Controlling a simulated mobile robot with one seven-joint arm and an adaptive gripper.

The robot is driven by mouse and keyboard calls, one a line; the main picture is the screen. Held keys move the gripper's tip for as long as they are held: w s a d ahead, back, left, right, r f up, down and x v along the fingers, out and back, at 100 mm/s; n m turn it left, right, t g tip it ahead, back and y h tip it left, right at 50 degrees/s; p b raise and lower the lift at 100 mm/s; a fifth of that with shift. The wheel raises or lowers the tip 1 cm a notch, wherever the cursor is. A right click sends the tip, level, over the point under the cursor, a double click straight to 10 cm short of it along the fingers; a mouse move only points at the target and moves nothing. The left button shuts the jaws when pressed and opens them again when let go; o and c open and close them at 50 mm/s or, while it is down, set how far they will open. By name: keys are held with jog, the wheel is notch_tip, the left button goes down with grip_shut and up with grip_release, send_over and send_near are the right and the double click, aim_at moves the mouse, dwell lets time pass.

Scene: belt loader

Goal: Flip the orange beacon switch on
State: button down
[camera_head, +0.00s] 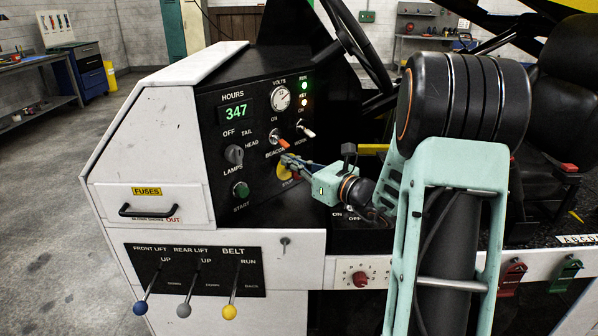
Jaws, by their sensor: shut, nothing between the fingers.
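The beacon switch (283,142) is a small toggle with an orange tip on the black dash panel (220,112), above the BEACON label. An ON label is printed above it. Its lever sticks out from the panel and looks tipped downward. My gripper (286,161) is shut and empty. Its fingertips are just below the beacon switch, in front of the yellow STOP plate (283,173), and partly hide that plate. I cannot tell whether the fingertips touch the panel. A gap shows between them and the orange tip.
A WORK toggle (308,131) is close to the right of the beacon switch. A lamps knob (234,154) and green start button (240,189) are at left. The steering wheel (357,45) is above right. Lift and belt levers (229,312) stand below.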

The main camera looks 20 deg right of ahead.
jog(key=shift+s+d+r, duration=0.1)
jog(key=shift+s+r, duration=0.1)
jog(key=shift+r, duration=0.35)
jog(key=shift+s+d+r, duration=0.1)
jog(key=shift+s+r, duration=0.1)
jog(key=shift+r, duration=0.35)
jog(key=shift+r+p, duration=0.15)
jog(key=shift+p, duration=0.15)
